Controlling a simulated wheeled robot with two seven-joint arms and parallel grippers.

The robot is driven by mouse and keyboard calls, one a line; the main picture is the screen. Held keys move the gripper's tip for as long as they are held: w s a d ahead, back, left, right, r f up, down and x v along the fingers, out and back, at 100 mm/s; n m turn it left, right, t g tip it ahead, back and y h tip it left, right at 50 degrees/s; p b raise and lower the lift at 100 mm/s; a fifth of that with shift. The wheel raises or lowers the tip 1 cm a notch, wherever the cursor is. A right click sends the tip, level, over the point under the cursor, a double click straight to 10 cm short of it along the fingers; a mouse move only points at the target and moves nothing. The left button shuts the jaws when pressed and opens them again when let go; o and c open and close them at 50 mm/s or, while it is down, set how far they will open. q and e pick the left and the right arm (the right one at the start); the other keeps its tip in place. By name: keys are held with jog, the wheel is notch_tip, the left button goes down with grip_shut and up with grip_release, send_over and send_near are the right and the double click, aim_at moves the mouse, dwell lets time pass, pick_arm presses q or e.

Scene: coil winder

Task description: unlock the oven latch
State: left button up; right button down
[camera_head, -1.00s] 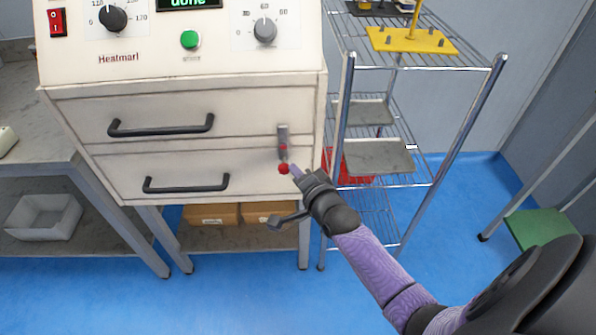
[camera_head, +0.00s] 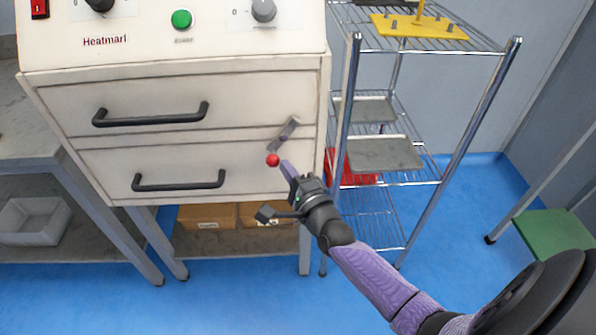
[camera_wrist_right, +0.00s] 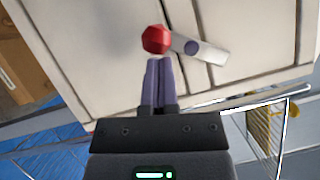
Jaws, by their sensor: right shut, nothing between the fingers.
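The oven (camera_head: 160,90) is a white cabinet with two drawer-like doors, each with a black bar handle. Its latch (camera_head: 288,131) is a short grey lever with a red ball knob (camera_head: 273,160), on the right side of the front. The lever is tilted, with the knob at the lower left. My right gripper (camera_head: 285,165) is shut and empty, its purple fingertips just right of the knob. In the right wrist view the knob (camera_wrist_right: 156,40) lies just beyond the closed fingertips (camera_wrist_right: 158,62); I cannot tell whether they touch. My left gripper is not in view.
A wire shelf rack (camera_head: 350,120) with metal trays and a red bin stands close to the oven's right. Cardboard boxes (camera_head: 207,215) sit on a shelf below the oven. A green stool top (camera_head: 555,233) is at the right. Blue floor is open in front.

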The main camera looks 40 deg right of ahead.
jog(key=m+h+b, duration=0.1)
jog(key=m+b, duration=0.1)
jog(key=m, duration=0.1)
jog(key=w+a+m+t+h+b, duration=0.1)
jog(key=m+b, duration=0.1)
jog(key=m, duration=0.1)
jog(key=a+m+t+h+b, duration=0.1)
jog(key=m+h+b, duration=0.1)
jog(key=m+b, duration=0.1)
jog(key=shift+w+a+r+m, duration=0.15)
jog(key=shift+w+m, duration=0.05)
jog(key=shift+m, duration=0.3)
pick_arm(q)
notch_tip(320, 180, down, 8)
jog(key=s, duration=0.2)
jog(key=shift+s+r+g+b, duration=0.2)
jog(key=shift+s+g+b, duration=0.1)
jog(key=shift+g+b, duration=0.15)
pick_arm(e)
jog(key=shift+w+a+r+m+h, duration=0.15)
jog(key=shift+m+h, duration=0.2)
jog(key=shift+m, duration=0.3)
jog(key=shift+a+r+m+h, duration=0.15)
jog(key=shift+m+h, duration=0.2)
jog(key=shift+m, duration=0.3)
jog(key=shift+d, duration=0.1)
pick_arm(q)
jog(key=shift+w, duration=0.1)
